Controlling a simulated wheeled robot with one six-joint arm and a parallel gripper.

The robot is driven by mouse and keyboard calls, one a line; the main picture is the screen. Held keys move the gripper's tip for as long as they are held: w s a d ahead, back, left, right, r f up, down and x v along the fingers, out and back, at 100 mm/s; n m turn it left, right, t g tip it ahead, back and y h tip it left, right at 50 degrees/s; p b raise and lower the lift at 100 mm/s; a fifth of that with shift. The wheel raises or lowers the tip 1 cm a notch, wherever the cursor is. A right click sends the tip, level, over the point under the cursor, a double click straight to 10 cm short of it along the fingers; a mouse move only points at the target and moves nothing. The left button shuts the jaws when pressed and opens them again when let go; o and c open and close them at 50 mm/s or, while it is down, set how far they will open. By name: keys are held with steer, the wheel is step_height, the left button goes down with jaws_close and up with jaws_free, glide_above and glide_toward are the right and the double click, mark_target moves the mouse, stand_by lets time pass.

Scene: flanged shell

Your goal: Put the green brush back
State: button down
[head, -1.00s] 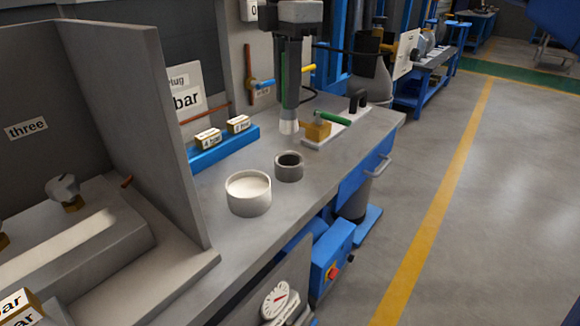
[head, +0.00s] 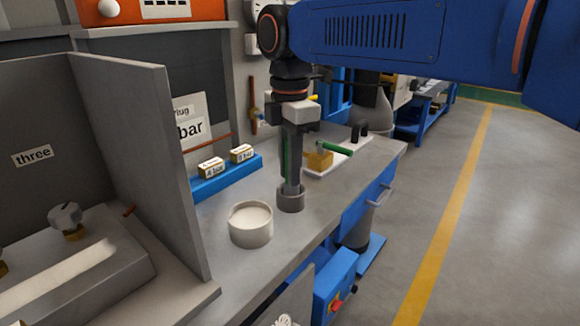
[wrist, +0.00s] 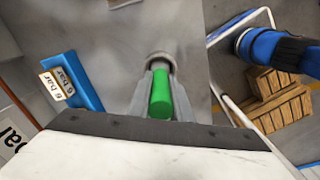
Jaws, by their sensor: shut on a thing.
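The green brush shows in the wrist view as a green handle (wrist: 161,95) between the fingers of my gripper (wrist: 160,72). In the head view my gripper (head: 291,183) points straight down, shut on the brush, with a thin strip of the green handle (head: 285,155) showing beside a finger. The lower end of the brush is hidden in or behind the small grey cup (head: 290,201), which sits right under the fingertips. The cup's rim (wrist: 160,58) also shows just beyond the fingertips in the wrist view. I cannot tell whether the brush touches the cup's floor.
A wider pale pot (head: 250,226) stands close left of the cup. Behind is a blue rack (head: 227,175) with labelled blocks. A white board (head: 328,163) to the right holds a yellow block (head: 319,159) with a green-handled item (head: 336,149). A grey partition (head: 140,160) stands at left.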

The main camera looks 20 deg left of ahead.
steer(key=shift+f, duration=0.1)
steer(key=c, duration=1.6)
jaws_free()
step_height(320, 180, up, 12)
steer(key=shift+r, duration=0.15)
